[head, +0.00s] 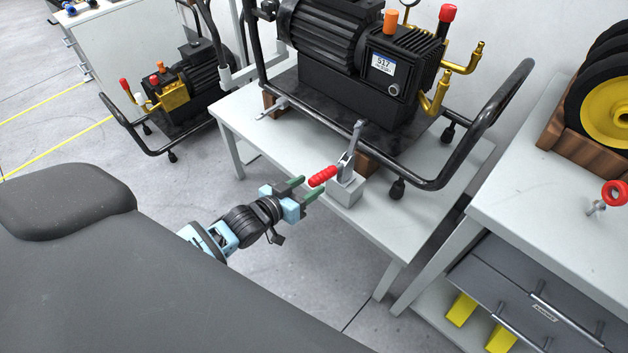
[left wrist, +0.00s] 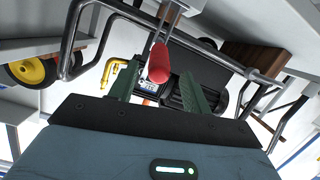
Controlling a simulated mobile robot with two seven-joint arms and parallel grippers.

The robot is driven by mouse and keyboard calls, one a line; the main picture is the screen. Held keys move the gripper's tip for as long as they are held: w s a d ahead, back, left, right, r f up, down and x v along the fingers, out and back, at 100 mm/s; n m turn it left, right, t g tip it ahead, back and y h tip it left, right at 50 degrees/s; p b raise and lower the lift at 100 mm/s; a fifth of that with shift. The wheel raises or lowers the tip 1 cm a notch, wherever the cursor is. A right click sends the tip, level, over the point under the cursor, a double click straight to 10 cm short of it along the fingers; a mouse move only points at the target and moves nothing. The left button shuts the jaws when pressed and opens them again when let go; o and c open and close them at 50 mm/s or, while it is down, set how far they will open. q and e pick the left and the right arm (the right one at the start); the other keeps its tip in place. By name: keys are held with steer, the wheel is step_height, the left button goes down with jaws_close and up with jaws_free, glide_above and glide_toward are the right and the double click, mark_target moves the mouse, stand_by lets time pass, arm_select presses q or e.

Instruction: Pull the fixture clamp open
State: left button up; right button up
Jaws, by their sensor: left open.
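The fixture clamp (head: 346,172) is a grey metal toggle clamp on a grey block at the front edge of the white table. Its red handle (head: 323,176) points left, toward my left gripper. Nothing is held. My right gripper is not in view.
A black pump washer (head: 345,70) in a tubular frame stands on the white table (head: 408,220), behind the clamp. A second washer (head: 165,95) is at the back left. A cabinet with drawers (head: 540,290) stands at the right.

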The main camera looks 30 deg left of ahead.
arm_select(q)
steer(key=shift+v, duration=1.85)
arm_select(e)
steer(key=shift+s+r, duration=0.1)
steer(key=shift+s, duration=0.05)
arm_select(q)
steer(key=s+d+g+p, duration=0.2)
steer(key=s+p, duration=0.1)
steer(key=s, duration=0.7)
steer(key=s+d+m+g+y+p, duration=0.1)
steer(key=s+d+g+p, duration=0.1)
steer(key=s, duration=0.9)
steer(key=s+d+f+g+y+p, duration=0.1)
steer(key=s+p, duration=0.3)
steer(key=s, duration=0.7)
steer(key=shift+d+g, duration=0.4)
steer(key=shift+d, duration=0.5)
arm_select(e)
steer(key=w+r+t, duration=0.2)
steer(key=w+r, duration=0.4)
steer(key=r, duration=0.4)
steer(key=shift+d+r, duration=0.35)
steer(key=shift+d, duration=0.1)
arm_select(q)
steer(key=shift+f, duration=0.1)
